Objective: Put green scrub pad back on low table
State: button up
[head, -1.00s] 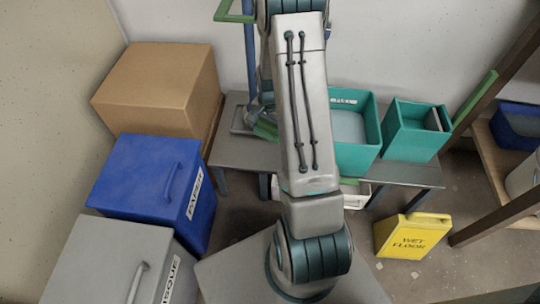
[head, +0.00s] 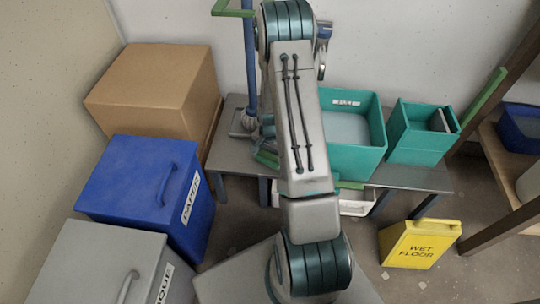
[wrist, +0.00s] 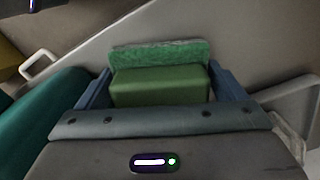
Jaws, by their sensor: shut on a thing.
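The green scrub pad (wrist: 158,87) is a green block with a rougher, brighter green layer along its far edge. In the wrist view it sits between the blue-grey fingers of my gripper (wrist: 160,80), which is shut on it. The low table (head: 237,154) is grey and stands against the back wall in the head view. My arm crosses in front of its middle, and the pad cannot be made out clearly there. I cannot tell how far the pad is from the tabletop.
A large teal bin (head: 358,160) and a smaller teal bin (head: 415,150) take up the table's right part. A blue pole (head: 250,65) rises at its left. A cardboard box (head: 150,85), blue bin (head: 145,190) and grey bin (head: 85,265) stand left. A yellow wet-floor sign (head: 420,245) stands front right.

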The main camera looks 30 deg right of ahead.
jog(key=shift+f, duration=0.1)
jog(key=o, duration=0.7)
